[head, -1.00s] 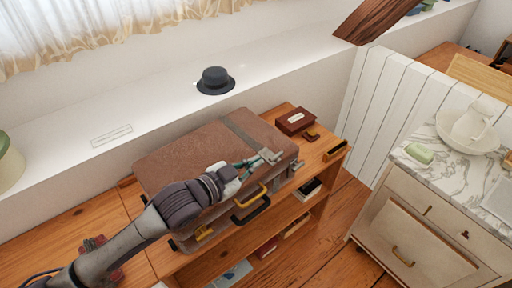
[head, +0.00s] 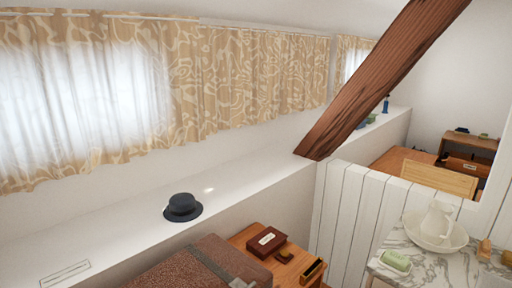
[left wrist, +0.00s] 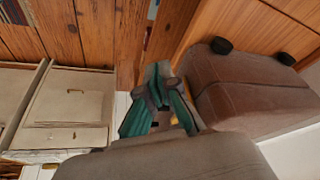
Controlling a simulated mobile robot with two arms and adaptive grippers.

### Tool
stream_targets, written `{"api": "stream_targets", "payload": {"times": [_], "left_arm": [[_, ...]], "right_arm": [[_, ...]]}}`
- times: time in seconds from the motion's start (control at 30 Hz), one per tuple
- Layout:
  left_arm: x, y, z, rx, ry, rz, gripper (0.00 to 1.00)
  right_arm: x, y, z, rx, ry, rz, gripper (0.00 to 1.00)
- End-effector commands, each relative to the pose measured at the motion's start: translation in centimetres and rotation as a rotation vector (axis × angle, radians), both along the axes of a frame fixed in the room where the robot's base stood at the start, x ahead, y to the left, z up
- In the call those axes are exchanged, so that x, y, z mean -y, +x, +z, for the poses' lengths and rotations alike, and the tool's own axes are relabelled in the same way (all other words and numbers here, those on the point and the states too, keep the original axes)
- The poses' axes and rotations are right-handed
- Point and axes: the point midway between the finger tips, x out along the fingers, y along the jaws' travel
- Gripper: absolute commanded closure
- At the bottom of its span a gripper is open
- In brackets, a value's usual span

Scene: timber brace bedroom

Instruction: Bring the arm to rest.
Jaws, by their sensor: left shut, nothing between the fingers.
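My left gripper (left wrist: 160,75) shows in the left wrist view, its teal and grey fingers closed together with nothing held. It is beside the brown suitcase (left wrist: 245,90), with a gap I cannot judge. In the head view, only the top of the suitcase (head: 200,268) shows at the lower edge, and no part of my left arm is visible. My right gripper is in neither view.
A dark hat (head: 182,207) sits on the white ledge (head: 125,236). A red-brown box (head: 266,241) lies on the wooden shelf past the suitcase. A slanted timber brace (head: 385,80) crosses at right. A marble-topped cabinet (head: 450,265) carries a pitcher in a basin (head: 436,228).

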Motion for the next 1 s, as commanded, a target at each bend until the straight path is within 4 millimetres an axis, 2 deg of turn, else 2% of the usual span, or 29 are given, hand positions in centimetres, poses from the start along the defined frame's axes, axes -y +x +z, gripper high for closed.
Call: {"api": "stream_targets", "payload": {"times": [0.07,0.1,0.37,0.47,0.57,0.63,0.77,0.9,1.0], "left_arm": [[-0.8,-2.3,-0.4,-0.069,0.009,0.045,1.00],[-0.9,-2.4,-1.2,-0.086,0.013,0.051,1.00],[-0.6,-0.8,-8.5,-0.110,0.015,0.040,1.00],[-0.5,-0.7,-11.8,-0.123,0.016,0.037,1.00],[-0.4,-0.9,-15.9,-0.141,0.018,0.034,1.00],[-0.5,-1.4,-19.2,-0.154,0.019,0.030,1.00],[-0.8,-3.7,-26.6,-0.189,0.023,0.025,1.00],[-1.4,-7.9,-33.8,-0.224,0.029,0.016,1.00],[-2.0,-11.7,-37.7,-0.247,0.032,0.011,1.00]], "right_arm": [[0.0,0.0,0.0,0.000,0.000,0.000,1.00],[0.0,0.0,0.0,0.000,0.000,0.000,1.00],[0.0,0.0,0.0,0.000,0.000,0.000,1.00],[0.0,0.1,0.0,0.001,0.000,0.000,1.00],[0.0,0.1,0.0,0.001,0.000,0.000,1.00],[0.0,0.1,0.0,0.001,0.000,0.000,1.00],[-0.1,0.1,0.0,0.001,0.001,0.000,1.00],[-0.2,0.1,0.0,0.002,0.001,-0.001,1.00],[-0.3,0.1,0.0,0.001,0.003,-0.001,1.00]]}}
